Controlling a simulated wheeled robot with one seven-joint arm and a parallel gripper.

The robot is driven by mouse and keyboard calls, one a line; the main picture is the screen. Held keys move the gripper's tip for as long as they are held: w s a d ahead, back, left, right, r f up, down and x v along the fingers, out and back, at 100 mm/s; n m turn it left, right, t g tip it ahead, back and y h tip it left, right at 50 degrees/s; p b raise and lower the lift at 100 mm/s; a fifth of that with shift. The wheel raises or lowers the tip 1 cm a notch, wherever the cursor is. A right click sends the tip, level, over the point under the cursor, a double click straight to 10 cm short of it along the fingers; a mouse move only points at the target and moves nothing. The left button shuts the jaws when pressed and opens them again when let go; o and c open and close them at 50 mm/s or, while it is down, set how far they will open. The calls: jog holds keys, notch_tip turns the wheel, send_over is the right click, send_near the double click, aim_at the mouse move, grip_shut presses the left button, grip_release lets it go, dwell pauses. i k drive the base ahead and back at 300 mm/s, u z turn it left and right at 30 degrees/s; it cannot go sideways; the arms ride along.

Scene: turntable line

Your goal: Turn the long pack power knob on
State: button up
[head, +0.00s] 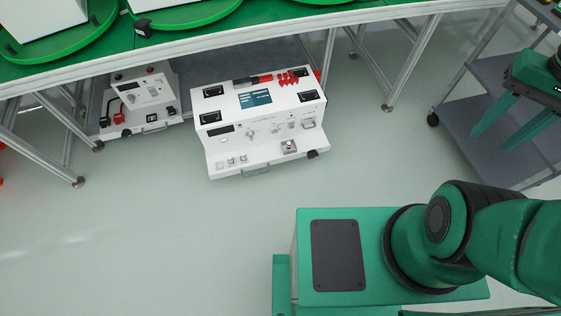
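A wide white pack (238,165) stands on the floor in front of the green-topped table and is likely the long pack. Its front panel carries a small dark display (221,131), small knobs (251,133) and switches. A blue screen (255,98) and red terminals (288,79) are on its top. Which knob is the power knob, and how it is set, is too small to tell. My gripper (487,144) is at the right edge, its two green fingers apart with nothing between them. It is well away from the pack, over the grey cart.
A smaller white pack (146,90) with red parts sits under the table at left. The table's metal legs (398,83) stand behind. A grey cart (460,120) is at right. The floor (150,235) before the packs is clear.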

aim_at(251, 132)
jog(key=u, duration=1.4)
jog(key=k, duration=1.15)
jog(key=z, duration=0.9)
jog(key=i, duration=1)
